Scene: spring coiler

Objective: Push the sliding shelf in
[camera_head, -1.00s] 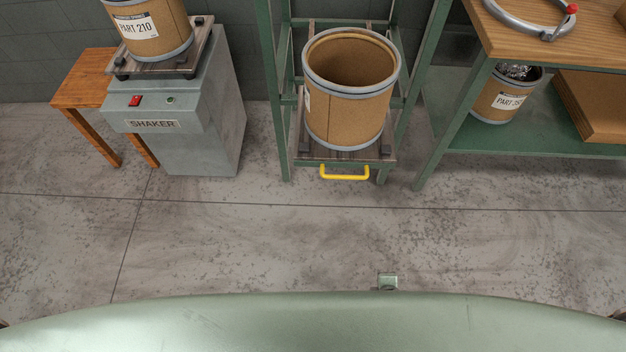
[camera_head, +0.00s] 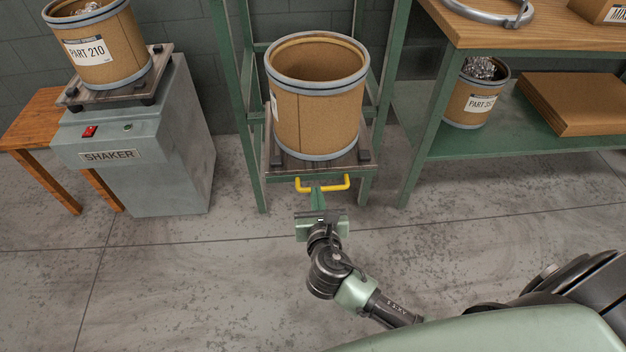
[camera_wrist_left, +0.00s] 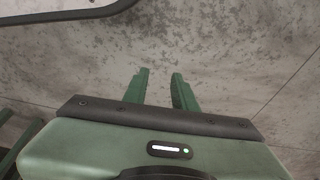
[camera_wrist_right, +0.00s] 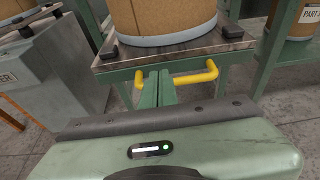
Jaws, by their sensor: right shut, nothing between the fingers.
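The sliding shelf (camera_head: 335,169) is a wooden board on a green frame. A yellow handle (camera_head: 341,184) is on its front, and it carries an open brown drum (camera_head: 318,115). My right gripper (camera_head: 318,191) is shut and empty, with its fingertips at the middle of the handle. In the right wrist view, the fingers (camera_wrist_right: 158,84) cover part of the yellow handle (camera_wrist_right: 196,78); I cannot tell whether they touch it. My left gripper (camera_wrist_left: 160,75) shows only in the left wrist view, open and empty above the floor.
The green rack post (camera_head: 383,100) stands right of the shelf. A grey shaker machine (camera_head: 165,150) stands to the left, and a workbench (camera_head: 480,35) with a lower shelf to the right. The concrete floor (camera_head: 200,270) in front is clear.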

